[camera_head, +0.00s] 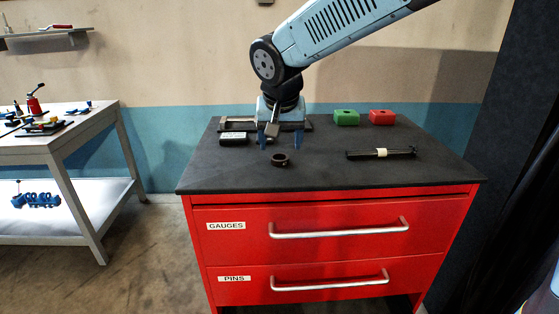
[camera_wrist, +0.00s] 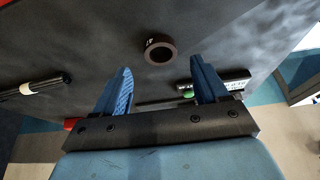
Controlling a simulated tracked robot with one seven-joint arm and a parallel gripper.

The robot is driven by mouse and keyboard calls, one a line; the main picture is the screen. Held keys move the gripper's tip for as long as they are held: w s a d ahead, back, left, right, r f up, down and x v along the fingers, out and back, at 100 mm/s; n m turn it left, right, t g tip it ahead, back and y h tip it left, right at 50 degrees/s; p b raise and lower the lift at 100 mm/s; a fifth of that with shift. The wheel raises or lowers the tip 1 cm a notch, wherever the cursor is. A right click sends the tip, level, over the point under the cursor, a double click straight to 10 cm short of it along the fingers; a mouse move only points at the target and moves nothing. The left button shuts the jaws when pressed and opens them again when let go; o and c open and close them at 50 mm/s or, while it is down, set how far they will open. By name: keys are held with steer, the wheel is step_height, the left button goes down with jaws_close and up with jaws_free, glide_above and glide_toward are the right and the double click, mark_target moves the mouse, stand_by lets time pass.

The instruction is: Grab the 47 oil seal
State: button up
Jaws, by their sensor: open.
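The oil seal is a small dark brown ring (camera_head: 279,160) lying on the black top of the red cabinet, near the middle. In the wrist view the ring (camera_wrist: 160,50) shows a white mark on its side that may be its number; I cannot read it surely. My gripper (camera_head: 281,146) is above the cabinet top, pointing down, just behind the ring. In the wrist view my gripper (camera_wrist: 160,77) has its two blue fingers wide apart with nothing between them. The ring lies beyond the fingertips, roughly centred between them and apart from both.
A dark labelled block (camera_head: 233,138) lies left of my gripper. A green block (camera_head: 346,117) and a red block (camera_head: 382,117) sit at the back right. A dark rod with a pale band (camera_head: 381,153) lies at right. The cabinet top's front (camera_head: 330,181) is clear.

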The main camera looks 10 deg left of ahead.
mark_target(280, 165)
steer(key=shift+x, duration=2.4)
steer(key=shift+s, duration=0.1)
steer(key=c, duration=1.1)
